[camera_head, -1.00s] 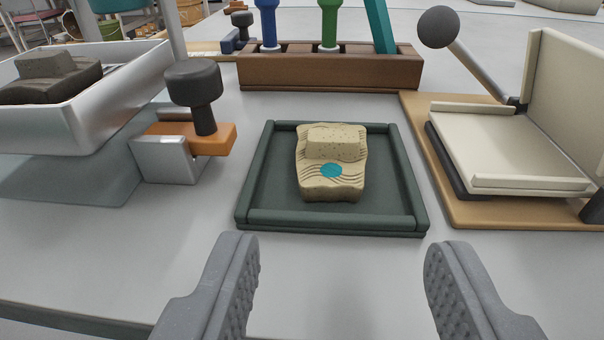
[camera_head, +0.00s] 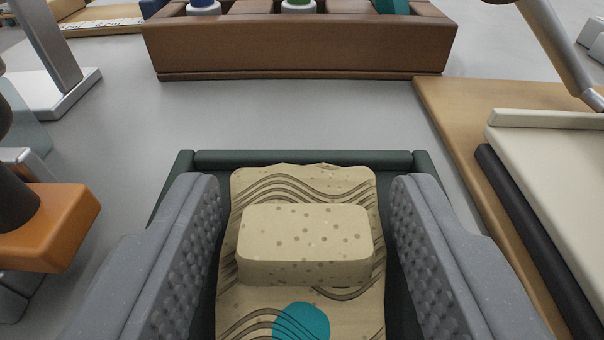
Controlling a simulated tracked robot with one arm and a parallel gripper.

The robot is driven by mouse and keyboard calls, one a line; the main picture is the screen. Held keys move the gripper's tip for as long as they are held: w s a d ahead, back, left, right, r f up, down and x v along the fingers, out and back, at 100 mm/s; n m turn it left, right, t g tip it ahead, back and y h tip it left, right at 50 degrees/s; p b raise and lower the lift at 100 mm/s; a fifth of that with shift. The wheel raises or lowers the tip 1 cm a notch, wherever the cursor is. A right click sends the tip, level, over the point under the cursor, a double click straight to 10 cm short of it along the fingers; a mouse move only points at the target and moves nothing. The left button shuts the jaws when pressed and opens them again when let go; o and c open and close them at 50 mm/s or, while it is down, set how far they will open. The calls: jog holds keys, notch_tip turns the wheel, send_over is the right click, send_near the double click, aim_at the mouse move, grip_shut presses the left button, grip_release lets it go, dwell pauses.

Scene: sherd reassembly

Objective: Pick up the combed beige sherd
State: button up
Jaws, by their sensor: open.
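The combed beige sherd (camera_head: 303,189) lies in a dark green tray (camera_head: 300,158). It has wavy dark comb lines, a raised speckled block (camera_head: 305,235) on top and a teal round spot (camera_head: 301,322) near the bottom of the picture. My gripper (camera_head: 306,225) is open, with one grey studded finger on the left of the sherd and one on the right. A narrow gap shows between the sherd and each finger. The near end of the sherd and most of the tray are cut off or hidden by the fingers.
A brown wooden rack (camera_head: 300,45) holding coloured tools stands behind the tray. An orange clamp block (camera_head: 45,228) with a dark knob is close on the left. A wooden board (camera_head: 480,120) with a cream plate (camera_head: 560,165) lies on the right. Grey table is clear between tray and rack.

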jog(key=shift+w, duration=0.4)
jog(key=shift+c, duration=0.4)
jog(key=c, duration=0.5)
